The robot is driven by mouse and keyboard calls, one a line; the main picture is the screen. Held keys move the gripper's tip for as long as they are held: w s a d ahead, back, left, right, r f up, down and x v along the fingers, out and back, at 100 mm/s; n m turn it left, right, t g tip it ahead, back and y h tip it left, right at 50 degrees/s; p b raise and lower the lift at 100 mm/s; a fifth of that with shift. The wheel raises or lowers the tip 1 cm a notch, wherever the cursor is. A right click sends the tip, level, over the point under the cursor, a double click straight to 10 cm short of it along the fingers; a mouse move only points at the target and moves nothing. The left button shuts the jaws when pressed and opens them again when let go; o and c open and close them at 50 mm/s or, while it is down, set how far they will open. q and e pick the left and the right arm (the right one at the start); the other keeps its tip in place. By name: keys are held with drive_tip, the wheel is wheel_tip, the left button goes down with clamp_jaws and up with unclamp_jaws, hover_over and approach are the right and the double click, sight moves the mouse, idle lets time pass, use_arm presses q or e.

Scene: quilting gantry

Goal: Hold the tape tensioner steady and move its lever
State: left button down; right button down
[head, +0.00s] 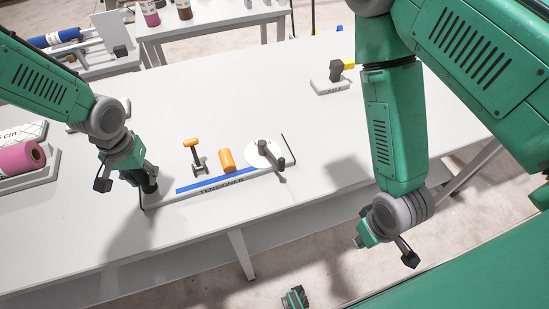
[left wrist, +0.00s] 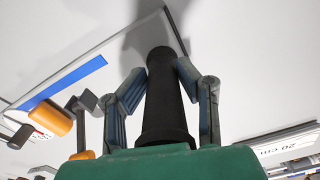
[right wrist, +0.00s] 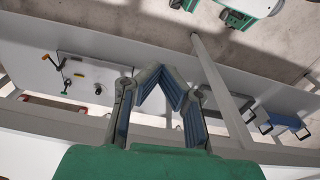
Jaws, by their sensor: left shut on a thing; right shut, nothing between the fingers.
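The tape tensioner (head: 222,188) is a long pale base on the white table, with a blue strip, an orange roller (head: 226,160) and a white disc with a dark arm at its right end. A dark lever with an orange grip (head: 191,143) stands near the roller. My left gripper (head: 148,184) is shut around a black upright post at the base's left end; the post (left wrist: 165,95) shows between the fingers in the left wrist view. My right gripper (right wrist: 164,76) is shut and empty, well away from the tensioner, past the table's front edge; its fingertips are hard to see in the head view.
A pink roll (head: 20,158) lies in a tray at the left. A small block with a yellow part (head: 335,75) stands at the back right. Bottles stand on a table (head: 210,20) behind. The table's middle, behind the tensioner, is clear.

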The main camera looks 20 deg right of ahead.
drive_tip(key=c, duration=1.5)
unclamp_jaws()
drive_tip(key=n+t+y, duration=0.2)
drive_tip(key=n+y, duration=0.2)
drive_tip(key=n, duration=0.7)
approach(282, 159)
drive_tip(key=x, duration=1)
drive_tip(key=shift+a+f, duration=0.1)
drive_tip(key=shift+f, duration=0.05)
clamp_jaws()
